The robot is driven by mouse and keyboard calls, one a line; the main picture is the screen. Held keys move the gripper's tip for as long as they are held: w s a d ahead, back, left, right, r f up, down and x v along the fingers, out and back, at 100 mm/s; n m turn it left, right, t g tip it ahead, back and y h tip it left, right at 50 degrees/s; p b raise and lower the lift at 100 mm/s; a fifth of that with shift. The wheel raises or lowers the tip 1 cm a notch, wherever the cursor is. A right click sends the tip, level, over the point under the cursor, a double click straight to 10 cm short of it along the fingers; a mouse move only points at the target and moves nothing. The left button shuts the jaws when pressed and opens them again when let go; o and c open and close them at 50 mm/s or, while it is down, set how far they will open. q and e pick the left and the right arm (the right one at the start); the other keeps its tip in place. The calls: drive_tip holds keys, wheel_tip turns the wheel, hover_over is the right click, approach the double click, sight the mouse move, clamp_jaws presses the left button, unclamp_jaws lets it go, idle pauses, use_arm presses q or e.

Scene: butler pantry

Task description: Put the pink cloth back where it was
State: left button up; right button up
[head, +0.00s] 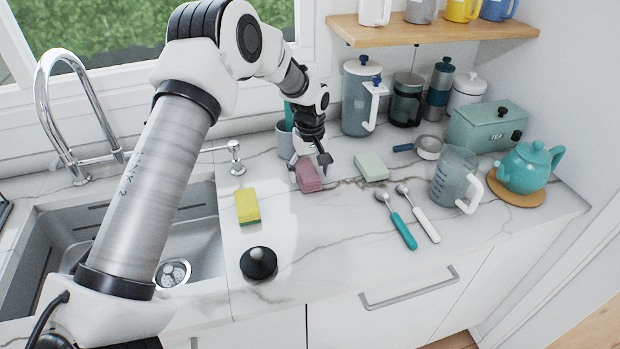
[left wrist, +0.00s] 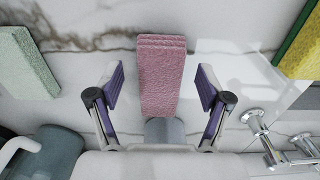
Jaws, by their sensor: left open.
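The pink cloth (head: 308,178) is a folded block lying on the marble counter, in front of a grey-blue cup at the back. My left gripper (head: 310,164) is directly over it. In the left wrist view the pink cloth (left wrist: 161,75) lies between the two spread fingers (left wrist: 160,88), with a clear gap on each side. The gripper is open and holds nothing. My right gripper is not in view.
A yellow-green sponge (head: 247,206) lies left of the cloth, and a pale green block (head: 371,167) lies right. A black knobbed lid (head: 258,263) sits near the front. The sink (head: 60,222) is left. Two scoops (head: 402,228), a measuring jug (head: 452,177) and a teapot (head: 528,168) stand right.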

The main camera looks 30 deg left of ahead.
sight(310, 176)
use_arm(q)
wheel_tip(310, 176, up, 10)
drive_tip(key=b, duration=0.1)
idle(0.4)
